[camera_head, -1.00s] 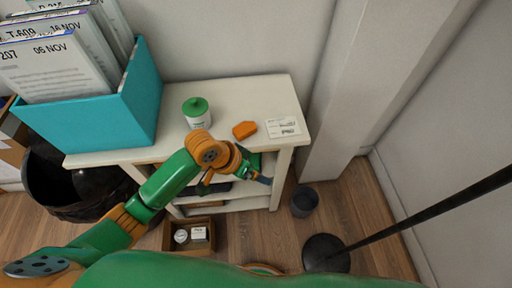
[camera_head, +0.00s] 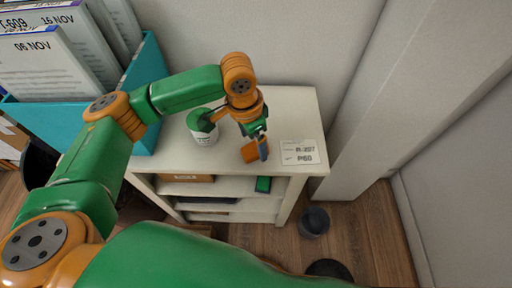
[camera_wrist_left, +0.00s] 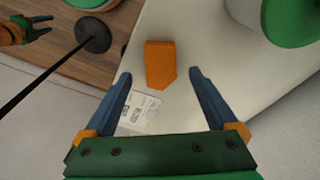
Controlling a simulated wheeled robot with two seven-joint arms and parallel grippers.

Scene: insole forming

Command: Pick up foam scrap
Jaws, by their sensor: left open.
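The orange foam scrap (camera_head: 249,153) lies on the white shelf top, between the green-lidded jar and the printed card. My left gripper (camera_head: 262,146) is over it, and one finger hides part of it in the head view. In the left wrist view the foam scrap (camera_wrist_left: 160,64) lies just beyond and between the fingertips of my open left gripper (camera_wrist_left: 160,74). The jaws hold nothing. My right gripper (camera_wrist_left: 30,28) shows at the upper left of the left wrist view, away from the shelf, too small to read its jaws.
The white jar with green lid (camera_head: 202,127) stands left of the scrap. The printed card (camera_head: 299,152) lies to its right. A teal file box (camera_head: 148,92) fills the left of the shelf (camera_head: 290,105).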

